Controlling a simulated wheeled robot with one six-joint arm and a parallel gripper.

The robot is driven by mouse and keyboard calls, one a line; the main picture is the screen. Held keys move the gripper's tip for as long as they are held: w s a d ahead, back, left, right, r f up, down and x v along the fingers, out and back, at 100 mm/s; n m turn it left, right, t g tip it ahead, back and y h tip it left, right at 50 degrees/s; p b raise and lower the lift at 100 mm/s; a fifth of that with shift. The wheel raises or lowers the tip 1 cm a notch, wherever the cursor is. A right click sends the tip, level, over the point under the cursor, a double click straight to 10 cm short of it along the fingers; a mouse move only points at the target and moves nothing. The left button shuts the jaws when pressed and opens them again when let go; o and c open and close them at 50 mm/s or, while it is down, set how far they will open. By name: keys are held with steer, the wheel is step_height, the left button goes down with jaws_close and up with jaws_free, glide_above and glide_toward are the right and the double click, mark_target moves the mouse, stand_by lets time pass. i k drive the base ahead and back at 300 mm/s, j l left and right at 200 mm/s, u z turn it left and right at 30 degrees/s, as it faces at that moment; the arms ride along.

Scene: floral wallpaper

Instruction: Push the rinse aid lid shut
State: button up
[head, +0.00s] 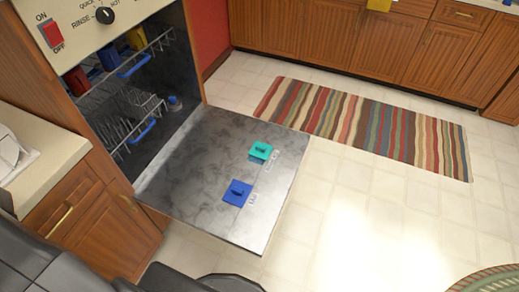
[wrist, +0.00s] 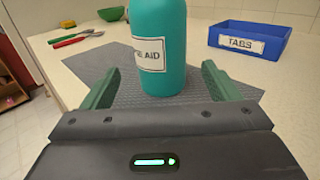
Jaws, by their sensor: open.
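The teal lid (head: 260,151), with a small dark handle, is on the inner face of the lowered dishwasher door (head: 205,165). A slightly bluer edge shows under its near side; I cannot tell whether it is fully shut. A blue lid (head: 237,193) lies nearer on the same door. In the wrist view my gripper (wrist: 158,82) is open, with one green finger on each side of a teal bottle (wrist: 172,30) whose label ends in "E AID". The bottle stands upright on a grey mat. The fingers appear apart from it. The lid is not visible in the wrist view.
A blue box labelled "TABS" (wrist: 250,40) and red- and green-handled utensils (wrist: 75,38) lie on the counter. Dishwasher racks (head: 125,115) stand inside the open machine.

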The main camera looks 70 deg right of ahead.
mark_target(262, 150)
steer(key=k+l, duration=0.35)
steer(key=l, duration=0.15)
steer(key=k+l, duration=0.35)
steer(key=l, duration=0.15)
